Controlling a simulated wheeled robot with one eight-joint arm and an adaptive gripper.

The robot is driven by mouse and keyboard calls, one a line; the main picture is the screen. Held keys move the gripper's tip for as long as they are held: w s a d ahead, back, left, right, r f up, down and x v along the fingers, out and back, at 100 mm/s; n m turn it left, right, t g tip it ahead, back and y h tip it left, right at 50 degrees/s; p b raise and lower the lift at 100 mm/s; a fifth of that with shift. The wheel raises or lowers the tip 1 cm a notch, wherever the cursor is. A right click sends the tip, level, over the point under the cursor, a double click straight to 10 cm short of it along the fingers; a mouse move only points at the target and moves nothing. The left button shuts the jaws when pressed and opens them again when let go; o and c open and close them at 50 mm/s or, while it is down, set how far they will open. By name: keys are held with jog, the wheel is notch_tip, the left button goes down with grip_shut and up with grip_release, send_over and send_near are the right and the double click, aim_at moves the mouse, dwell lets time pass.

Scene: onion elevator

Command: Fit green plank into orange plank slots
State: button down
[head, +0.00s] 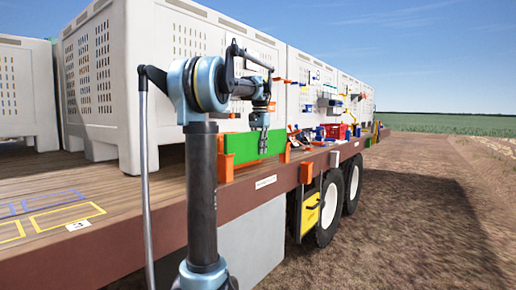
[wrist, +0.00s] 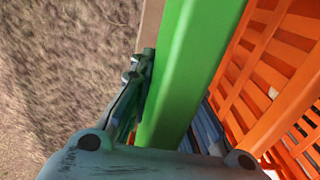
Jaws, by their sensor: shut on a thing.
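The green plank (head: 240,146) stands on edge along the trailer's near edge in the head view. It also runs up the middle of the wrist view (wrist: 195,60). My gripper (head: 262,143) is shut on the plank from above, near its middle. In the wrist view, one finger of my gripper (wrist: 168,100) lies along the plank's left face; the other is mostly hidden behind the plank. Orange slot pieces show at the plank's left end (head: 226,167) and right end (head: 285,153). I cannot tell whether the plank sits inside their slots.
A slatted orange crate (wrist: 270,65) lies close right of the plank in the wrist view. White bins (head: 150,80) stand behind on the wooden trailer deck (head: 110,185). Tools and a red basket (head: 336,131) crowd the deck further right. Open ground lies beyond the trailer's edge.

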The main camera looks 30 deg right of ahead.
aim_at(259, 158)
jog(key=shift+f, duration=2.3)
jog(key=shift+f, duration=0.15)
jog(key=c, duration=1.4)
grip_release()
jog(key=shift+c, duration=0.2)
